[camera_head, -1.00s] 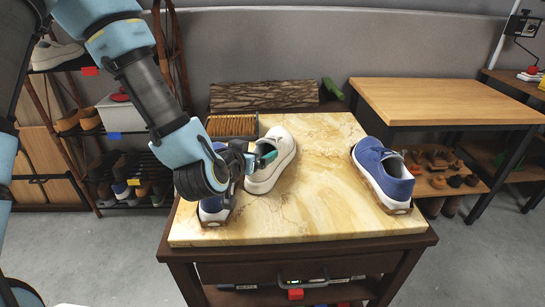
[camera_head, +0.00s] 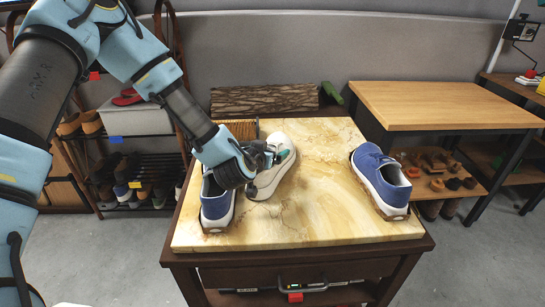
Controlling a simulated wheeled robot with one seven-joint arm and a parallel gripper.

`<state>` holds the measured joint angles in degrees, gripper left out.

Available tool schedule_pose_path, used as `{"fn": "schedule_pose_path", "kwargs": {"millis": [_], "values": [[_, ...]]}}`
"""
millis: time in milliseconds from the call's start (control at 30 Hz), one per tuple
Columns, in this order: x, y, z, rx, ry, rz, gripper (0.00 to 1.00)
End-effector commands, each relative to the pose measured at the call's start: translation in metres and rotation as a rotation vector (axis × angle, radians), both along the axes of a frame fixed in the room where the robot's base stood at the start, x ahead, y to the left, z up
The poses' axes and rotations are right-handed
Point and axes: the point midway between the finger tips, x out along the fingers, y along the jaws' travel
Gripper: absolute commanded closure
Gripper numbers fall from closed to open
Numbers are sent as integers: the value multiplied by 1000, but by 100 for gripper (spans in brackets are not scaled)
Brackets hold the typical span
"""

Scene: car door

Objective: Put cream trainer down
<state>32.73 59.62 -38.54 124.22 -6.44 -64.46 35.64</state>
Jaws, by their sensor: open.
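The cream trainer (camera_head: 276,180) rests on the marble-patterned top of the small table (camera_head: 320,205), left of its middle, toe toward the back. My gripper (camera_head: 284,155) is open at the trainer's upper part, with its teal fingertips at or over the shoe opening. I cannot tell whether the fingers touch the shoe. The gripper and wrist hide part of the trainer's left side.
A blue shoe (camera_head: 216,206) stands close on the left, partly under my arm. Another blue shoe (camera_head: 381,180) stands at the right edge. A brush (camera_head: 238,130) lies behind. The tabletop between the trainer and the right shoe is clear.

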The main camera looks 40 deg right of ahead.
Motion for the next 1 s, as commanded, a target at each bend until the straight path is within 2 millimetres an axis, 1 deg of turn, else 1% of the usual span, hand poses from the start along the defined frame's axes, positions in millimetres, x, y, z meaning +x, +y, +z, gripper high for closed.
{"fn": "schedule_pose_path", "kwargs": {"millis": [133, 167, 1000], "values": [[0, 0, 0, 0, 0, 0, 0], [0, 0, 0, 0, 0, 0, 2], [0, 0, 0, 0, 0, 0, 97]]}}
